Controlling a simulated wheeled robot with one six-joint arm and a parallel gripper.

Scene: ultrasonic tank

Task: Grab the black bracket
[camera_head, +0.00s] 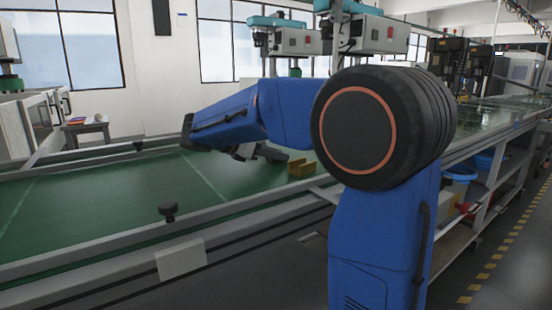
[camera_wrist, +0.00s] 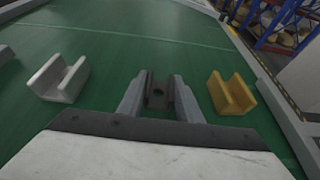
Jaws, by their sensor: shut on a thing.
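The black bracket (camera_wrist: 158,93) is a dark U-shaped piece between the two fingers of my gripper (camera_wrist: 158,100) in the wrist view. The fingers are shut on its sides. The green table surface shows around it, and I cannot tell whether the bracket touches it. In the head view my gripper (camera_head: 243,152) is low over the green table, and the bracket cannot be made out clearly there behind my arm.
A white bracket (camera_wrist: 60,79) is left of the gripper and a yellow bracket (camera_wrist: 231,94) is right of it; the yellow one also shows in the head view (camera_head: 301,168). Metal rails (camera_head: 110,248) edge the green table (camera_head: 110,205). The table's left part is clear.

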